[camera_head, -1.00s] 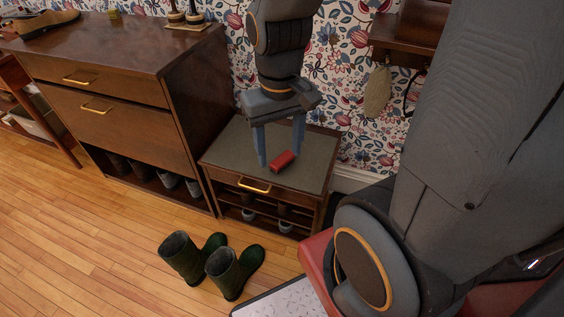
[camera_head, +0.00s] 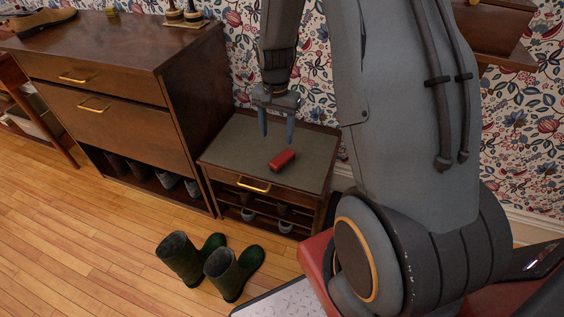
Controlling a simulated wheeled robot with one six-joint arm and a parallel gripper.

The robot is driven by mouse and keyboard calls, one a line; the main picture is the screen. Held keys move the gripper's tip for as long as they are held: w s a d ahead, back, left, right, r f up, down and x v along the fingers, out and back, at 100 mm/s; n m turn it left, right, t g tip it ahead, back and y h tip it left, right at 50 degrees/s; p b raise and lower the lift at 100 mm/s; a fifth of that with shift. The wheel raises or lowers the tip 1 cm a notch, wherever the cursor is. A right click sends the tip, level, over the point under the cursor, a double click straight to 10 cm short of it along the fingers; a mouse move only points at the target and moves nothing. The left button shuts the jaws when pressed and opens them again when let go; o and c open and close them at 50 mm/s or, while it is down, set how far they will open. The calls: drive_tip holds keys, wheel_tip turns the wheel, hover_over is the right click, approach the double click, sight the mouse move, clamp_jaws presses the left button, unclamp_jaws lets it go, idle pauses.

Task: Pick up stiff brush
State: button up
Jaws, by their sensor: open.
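A small red block-like object (camera_head: 282,160) lies on the grey-green top of a low wooden cabinet (camera_head: 240,143). It may be the stiff brush, but no bristles can be made out. My gripper (camera_head: 276,138) points down with its two blue-grey fingers apart and nothing between them. In the picture its fingertips are just above the red object, and they look apart from it. How far they are from it in depth I cannot tell.
A taller wooden cabinet (camera_head: 150,110) stands to the left, with a shoe (camera_head: 42,25) and small items on top. Dark green boots (camera_head: 222,268) stand on the floor in front. A wall shelf (camera_head: 495,35) is partly hidden behind my arm. The wooden floor at left is clear.

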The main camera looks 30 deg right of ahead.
sight(282, 157)
drive_tip(key=w+d+f+m, duration=0.1)
drive_tip(key=f, duration=0.2)
drive_tip(key=w+d+f+m, duration=0.1)
drive_tip(key=w+d+f, duration=0.1)
drive_tip(key=f, duration=0.2)
drive_tip(key=w+d+f+m, duration=0.1)
drive_tip(key=f+m, duration=0.1)
drive_tip(key=f, duration=0.1)
drive_tip(key=shift+w+d+f, duration=0.3)
drive_tip(key=shift+w+d, duration=0.05)
drive_tip(key=shift+a+f+p, duration=0.15)
drive_tip(key=shift+f, duration=1.8)
drive_tip(key=shift+a+f+p, duration=0.1)
drive_tip(key=shift+f+p, duration=0.05)
drive_tip(key=shift+f, duration=1.8)
drive_tip(key=c, duration=1.3)
drive_tip(key=shift+o, duration=0.2)
drive_tip(key=shift+r, duration=0.15)
drive_tip(key=shift+r+b, duration=0.45)
drive_tip(key=shift+r, duration=4.45)
